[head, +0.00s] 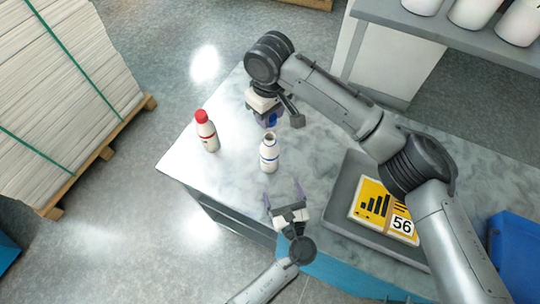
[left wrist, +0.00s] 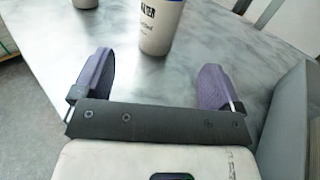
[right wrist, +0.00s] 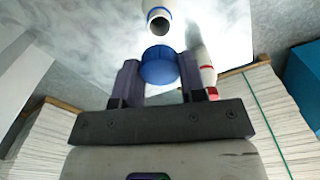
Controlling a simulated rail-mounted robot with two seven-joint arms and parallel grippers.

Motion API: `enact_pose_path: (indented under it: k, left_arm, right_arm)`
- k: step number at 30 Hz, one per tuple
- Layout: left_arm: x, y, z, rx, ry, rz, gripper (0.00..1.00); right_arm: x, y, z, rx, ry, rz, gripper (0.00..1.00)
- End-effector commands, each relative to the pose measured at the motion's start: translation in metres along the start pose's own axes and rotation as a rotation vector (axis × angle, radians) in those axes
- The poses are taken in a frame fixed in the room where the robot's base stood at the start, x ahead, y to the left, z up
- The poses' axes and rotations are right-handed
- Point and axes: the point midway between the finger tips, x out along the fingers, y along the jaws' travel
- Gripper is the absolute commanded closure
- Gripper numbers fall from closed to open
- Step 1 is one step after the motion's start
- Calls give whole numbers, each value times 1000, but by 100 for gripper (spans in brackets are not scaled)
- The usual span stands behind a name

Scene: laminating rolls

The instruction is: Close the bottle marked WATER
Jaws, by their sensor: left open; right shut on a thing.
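The WATER bottle (head: 269,155) is white with a blue band and stands upright and uncapped on the marble table. Its lettering shows in the left wrist view (left wrist: 158,28), and its open mouth shows in the right wrist view (right wrist: 159,22). My right gripper (head: 270,121) is shut on a blue cap (right wrist: 159,65), held above the table just behind the bottle, apart from it. My left gripper (head: 284,196) is open and empty, in front of the bottle with its fingers pointing toward it.
A white bottle with a red cap (head: 206,131) stands left of the WATER bottle. A grey tray (head: 341,220) holding a yellow box marked 56 (head: 384,209) lies at the right. The table between the bottles is clear.

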Motion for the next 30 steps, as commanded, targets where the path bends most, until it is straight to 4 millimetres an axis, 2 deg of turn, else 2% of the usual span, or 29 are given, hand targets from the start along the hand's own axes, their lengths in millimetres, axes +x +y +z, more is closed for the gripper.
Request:
enact_pose_path:
  k: [5, 21, 30]
  left_arm:
    - [14, 0, 0, 0, -1, 1, 9]
    - [96, 0, 0, 0, -1, 1, 9]
    - [117, 0, 0, 0, 1, 1, 9]
  right_arm:
    - [0, 0, 0, 1, 0, 0, 84]
    - [0, 0, 0, 1, 0, 0, 84]
    - [0, 0, 0, 1, 0, 0, 84]
